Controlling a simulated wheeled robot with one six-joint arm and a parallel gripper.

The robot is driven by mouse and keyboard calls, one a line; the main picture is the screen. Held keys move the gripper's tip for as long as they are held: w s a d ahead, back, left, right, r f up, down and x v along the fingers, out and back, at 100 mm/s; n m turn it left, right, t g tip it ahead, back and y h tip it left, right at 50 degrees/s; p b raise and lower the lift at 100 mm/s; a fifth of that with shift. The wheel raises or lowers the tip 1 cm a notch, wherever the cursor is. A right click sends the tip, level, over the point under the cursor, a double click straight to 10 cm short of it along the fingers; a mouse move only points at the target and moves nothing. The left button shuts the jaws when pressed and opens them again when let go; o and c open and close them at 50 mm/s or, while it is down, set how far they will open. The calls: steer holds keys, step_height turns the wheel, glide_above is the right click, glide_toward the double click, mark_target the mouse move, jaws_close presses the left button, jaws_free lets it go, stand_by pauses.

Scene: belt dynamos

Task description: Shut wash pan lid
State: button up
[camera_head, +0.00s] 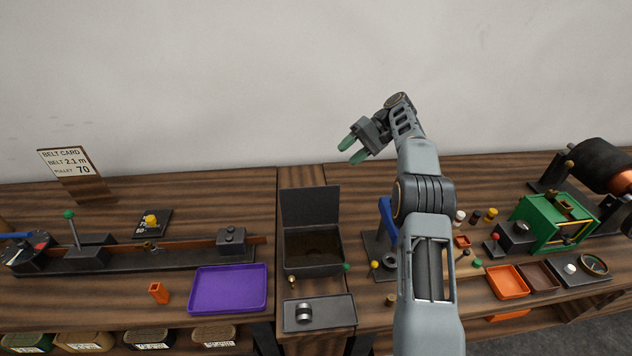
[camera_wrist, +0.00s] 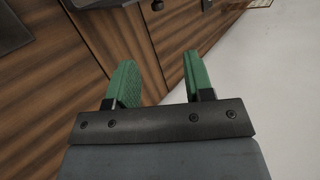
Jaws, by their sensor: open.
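The wash pan (camera_head: 313,266) is a dark grey open box in the middle of the bench in the head view, with dark brown contents inside. Its lid (camera_head: 309,206) stands upright at the pan's back edge, so the pan is open. My gripper (camera_head: 349,150) is above and to the right of the lid, apart from it, in the air before the wall. Its two green fingers are open and empty. In the wrist view my gripper (camera_wrist: 158,80) shows with its fingers spread over the wooden bench and the wall. I cannot tell for sure whether the pan shows there.
A grey tray with a metal part (camera_head: 319,312) lies in front of the pan, and a purple tray (camera_head: 229,289) lies to its left. A blue stand (camera_head: 387,215) is on the right, partly behind my arm. A green machine (camera_head: 552,222) stands further right.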

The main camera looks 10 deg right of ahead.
steer(key=b, duration=0.1)
glide_toward(310, 204)
steer(key=w+a+f, duration=0.1)
steer(key=a, duration=0.5)
steer(key=shift+w+f, duration=0.2)
steer(key=shift+f, duration=0.15)
jaws_close()
stand_by(0.4)
